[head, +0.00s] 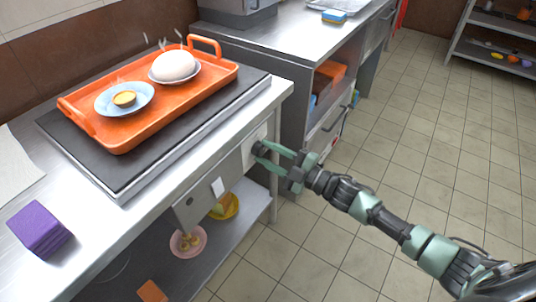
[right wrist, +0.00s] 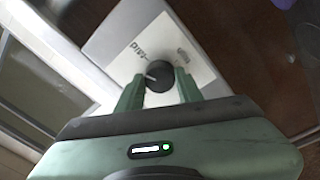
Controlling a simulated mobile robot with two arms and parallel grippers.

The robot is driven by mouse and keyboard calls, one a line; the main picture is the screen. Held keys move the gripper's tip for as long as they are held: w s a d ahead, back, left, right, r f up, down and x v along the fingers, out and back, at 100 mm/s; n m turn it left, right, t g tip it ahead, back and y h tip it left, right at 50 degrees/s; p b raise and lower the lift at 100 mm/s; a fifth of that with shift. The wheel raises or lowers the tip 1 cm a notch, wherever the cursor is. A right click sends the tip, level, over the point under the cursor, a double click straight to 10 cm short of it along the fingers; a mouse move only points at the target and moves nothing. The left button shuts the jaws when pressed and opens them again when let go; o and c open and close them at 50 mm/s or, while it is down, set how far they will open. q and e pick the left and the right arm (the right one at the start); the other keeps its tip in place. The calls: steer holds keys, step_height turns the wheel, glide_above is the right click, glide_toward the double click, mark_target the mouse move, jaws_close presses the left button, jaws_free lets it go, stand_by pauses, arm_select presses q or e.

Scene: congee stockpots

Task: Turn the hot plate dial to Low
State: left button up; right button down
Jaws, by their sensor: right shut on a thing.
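The hot plate (head: 165,165) is a wide dark slab with a metal edge on the steel counter. Its black round dial (right wrist: 161,82) is on a white label plate (right wrist: 181,55) on a panel at the counter's front. My right gripper (head: 268,154) reaches the panel from the right. In the right wrist view its green fingers (right wrist: 158,92) are shut on the dial, one on each side. A white pointer mark on the dial faces left. Words are printed around it, too blurred and tilted to read surely. My left gripper is not in view.
An orange tray (head: 125,143) stands on the hot plate, carrying a blue dish (head: 143,98) and a steaming white bun (head: 174,64). A purple block (head: 40,229) lies on the counter at left. Below is a shelf with bowls (head: 187,243). Tiled floor at right is clear.

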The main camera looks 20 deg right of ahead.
steer(key=n, duration=0.4)
steer(key=shift+g, duration=0.3)
steer(key=n+b, duration=0.1)
steer(key=n, duration=0.2)
steer(key=shift+n, duration=0.5)
steer(key=n, duration=0.3)
steer(key=shift+r+g+b, duration=0.1)
steer(key=shift+g+b, duration=0.3)
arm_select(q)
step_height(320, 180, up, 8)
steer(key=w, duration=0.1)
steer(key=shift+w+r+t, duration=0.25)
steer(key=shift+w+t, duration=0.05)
arm_select(e)
steer(key=shift+n, duration=1.5)
steer(key=c, duration=0.9)
jaws_free()
